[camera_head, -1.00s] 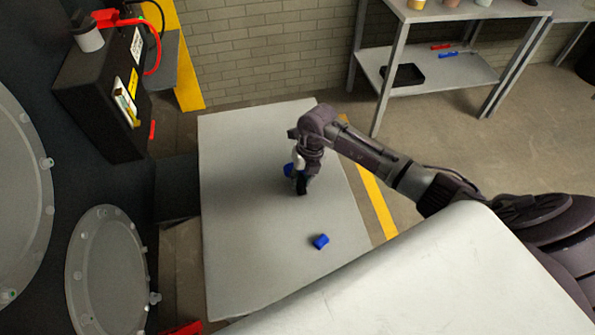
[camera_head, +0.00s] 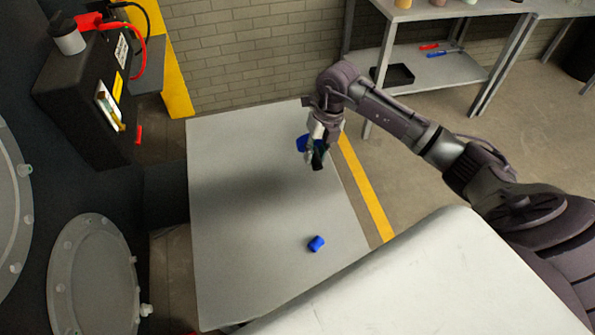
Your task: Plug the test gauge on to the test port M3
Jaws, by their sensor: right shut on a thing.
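My right gripper (camera_head: 317,160) is above the far right part of the grey table, pointing down. It is shut on a blue object (camera_head: 303,143), which sticks out to the left behind the fingers. This is probably the test gauge, but its face is hidden and too small to make out. A small blue piece (camera_head: 316,243) lies on the table nearer to me, apart from the gripper. I cannot pick out test port M3 in this view. My left gripper is not in view.
The grey table (camera_head: 225,250) is mostly bare. A black box (camera_head: 85,110) with red and black cables stands at the left, above a dark chassis with a round bolted cover (camera_head: 95,275). A metal shelf (camera_head: 430,75) with a black tray stands at the back right.

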